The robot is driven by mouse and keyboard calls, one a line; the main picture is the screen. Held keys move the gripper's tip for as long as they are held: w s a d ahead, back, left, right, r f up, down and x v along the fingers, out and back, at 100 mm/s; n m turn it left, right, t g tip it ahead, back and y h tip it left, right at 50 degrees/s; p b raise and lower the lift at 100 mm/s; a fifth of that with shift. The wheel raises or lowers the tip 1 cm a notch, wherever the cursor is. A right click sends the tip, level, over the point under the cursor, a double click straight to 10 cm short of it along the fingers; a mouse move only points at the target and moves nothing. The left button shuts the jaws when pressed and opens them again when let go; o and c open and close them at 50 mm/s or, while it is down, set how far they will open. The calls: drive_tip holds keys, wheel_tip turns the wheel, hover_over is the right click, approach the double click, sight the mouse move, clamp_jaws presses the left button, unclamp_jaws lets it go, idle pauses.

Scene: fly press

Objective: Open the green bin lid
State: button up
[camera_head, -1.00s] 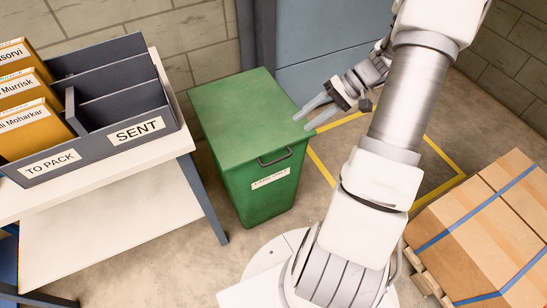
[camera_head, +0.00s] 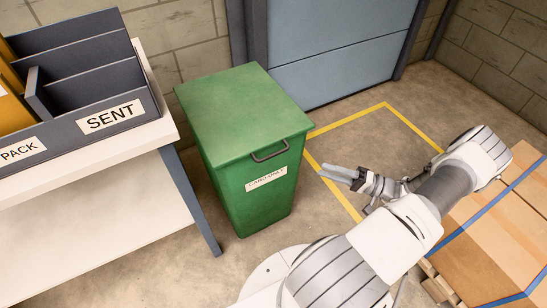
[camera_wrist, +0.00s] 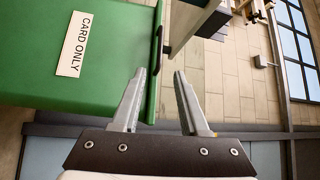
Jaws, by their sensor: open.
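The green bin (camera_head: 258,195) stands upright on the floor with its lid (camera_head: 242,112) shut. A dark handle (camera_head: 270,151) is on the lid's front edge, above a white "CARD ONLY" label (camera_head: 266,179). My gripper (camera_head: 340,174) is to the right of the bin, lower than the lid and apart from it. In the wrist view my gripper (camera_wrist: 155,85) is open with nothing between the fingers. The bin's green front (camera_wrist: 60,45) and its label (camera_wrist: 75,44) fill the upper left there, and the dark handle (camera_wrist: 158,45) lies ahead of the fingers.
A white table (camera_head: 130,140) with a grey "SENT" tray (camera_head: 90,130) stands left of the bin. Strapped cardboard boxes (camera_head: 500,235) sit on a pallet at the right. A yellow floor outline (camera_head: 350,115) lies behind my arm, before a blue-grey door (camera_head: 340,45).

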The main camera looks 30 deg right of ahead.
sight(274, 154)
drive_tip(key=b+x, duration=0.1)
drive_tip(key=x, duration=1.6)
drive_tip(key=shift+a, duration=0.15)
drive_tip(key=shift+c, duration=0.3)
clamp_jaws()
idle(0.5)
